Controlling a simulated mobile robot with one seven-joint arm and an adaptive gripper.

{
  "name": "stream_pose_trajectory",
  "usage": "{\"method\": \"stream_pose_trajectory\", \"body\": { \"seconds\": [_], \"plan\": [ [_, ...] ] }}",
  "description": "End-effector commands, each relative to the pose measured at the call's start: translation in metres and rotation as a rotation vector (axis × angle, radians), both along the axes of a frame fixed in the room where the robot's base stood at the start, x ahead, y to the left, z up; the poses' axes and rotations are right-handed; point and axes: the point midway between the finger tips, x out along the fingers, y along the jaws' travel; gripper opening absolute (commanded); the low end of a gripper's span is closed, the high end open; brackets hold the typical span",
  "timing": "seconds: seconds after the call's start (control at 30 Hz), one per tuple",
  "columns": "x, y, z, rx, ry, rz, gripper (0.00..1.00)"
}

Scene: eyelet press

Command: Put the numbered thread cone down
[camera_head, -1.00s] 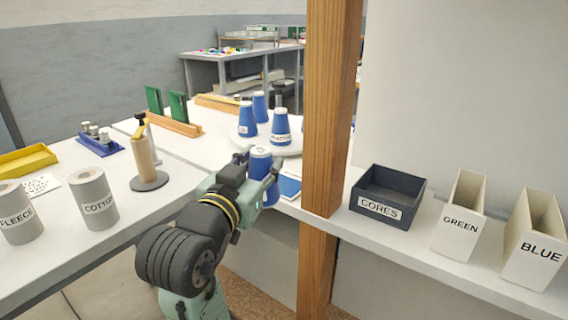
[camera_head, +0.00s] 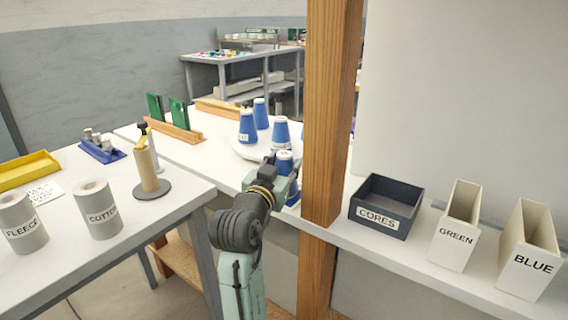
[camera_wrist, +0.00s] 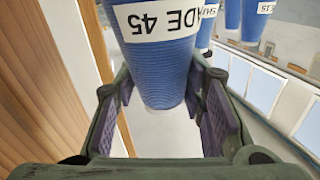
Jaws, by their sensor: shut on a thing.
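A wooden post (camera_head: 328,120) rises close to the right of my gripper. Beyond it are a dark CORES box (camera_head: 388,212) and GREEN (camera_head: 455,235) and BLUE (camera_head: 528,262) bins. At left stand FLEECE (camera_head: 22,225) and COTTON (camera_head: 97,210) rolls.

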Motion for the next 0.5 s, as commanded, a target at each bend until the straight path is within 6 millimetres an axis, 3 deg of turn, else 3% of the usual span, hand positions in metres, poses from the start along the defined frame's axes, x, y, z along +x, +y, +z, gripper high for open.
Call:
{"method": "stream_pose_trajectory", "body": {
  "seconds": [0.37, 0.4, 0.5],
  "plan": [
    [-0.0005, 0.0001, -0.0046, 0.000, -0.002, 0.000, 0.07],
    [-0.0004, 0.0001, -0.0042, 0.001, -0.001, 0.000, 0.38],
    [-0.0004, 0.0001, -0.0037, 0.001, -0.001, 0.000, 0.45]
  ]
}}
